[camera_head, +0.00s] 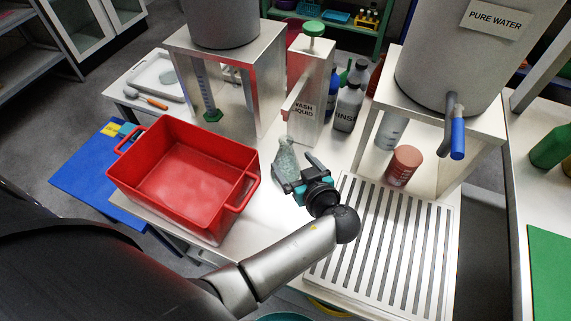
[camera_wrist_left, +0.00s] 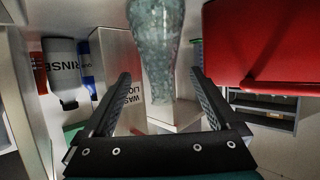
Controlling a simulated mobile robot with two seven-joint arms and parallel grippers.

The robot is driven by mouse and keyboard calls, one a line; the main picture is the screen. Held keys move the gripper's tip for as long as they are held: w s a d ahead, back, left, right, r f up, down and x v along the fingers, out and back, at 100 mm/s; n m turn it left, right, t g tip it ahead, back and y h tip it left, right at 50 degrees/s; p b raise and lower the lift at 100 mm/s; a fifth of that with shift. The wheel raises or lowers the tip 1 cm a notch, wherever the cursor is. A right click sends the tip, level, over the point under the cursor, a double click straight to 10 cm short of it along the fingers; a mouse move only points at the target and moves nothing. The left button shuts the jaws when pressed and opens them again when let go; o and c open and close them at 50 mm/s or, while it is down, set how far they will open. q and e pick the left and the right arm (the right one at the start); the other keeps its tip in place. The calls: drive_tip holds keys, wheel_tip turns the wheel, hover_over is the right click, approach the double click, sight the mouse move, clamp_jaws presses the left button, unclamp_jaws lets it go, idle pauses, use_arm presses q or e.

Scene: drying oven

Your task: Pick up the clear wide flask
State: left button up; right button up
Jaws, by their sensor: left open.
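The clear wide flask (camera_head: 285,158) stands on the white worktop, just right of the red tub and in front of the wash liquid stand. It has a narrow neck and a wider body, whose lower part is partly hidden behind my gripper in the head view. My left gripper (camera_head: 298,173) is open and empty at the flask's near right side. In the left wrist view the greenish, see-through flask (camera_wrist_left: 158,45) appears ahead, between the lines of the two open fingers (camera_wrist_left: 160,90). I cannot tell whether the fingers touch it. My right gripper is not in view.
The red tub (camera_head: 250,165) stands close on the left, a slatted drain rack (camera_head: 385,240) on the right. Behind are the wash liquid stand (camera_head: 310,85), a rinse bottle (camera_head: 347,107) and a brown-red jar (camera_head: 404,165). The pure water tank (camera_head: 430,60) stands at right.

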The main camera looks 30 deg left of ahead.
sight(289, 159)
use_arm(q)
drive_tip(key=x, duration=0.3)
drive_tip(key=shift+w+a+f+b, duration=0.1)
drive_tip(key=shift+a+f+b, duration=0.1)
drive_tip(key=shift+b, duration=0.2)
drive_tip(key=b+x, duration=0.2)
drive_tip(key=x, duration=0.3)
drive_tip(key=shift+f, duration=0.1)
drive_tip(key=c, duration=0.7)
clamp_jaws()
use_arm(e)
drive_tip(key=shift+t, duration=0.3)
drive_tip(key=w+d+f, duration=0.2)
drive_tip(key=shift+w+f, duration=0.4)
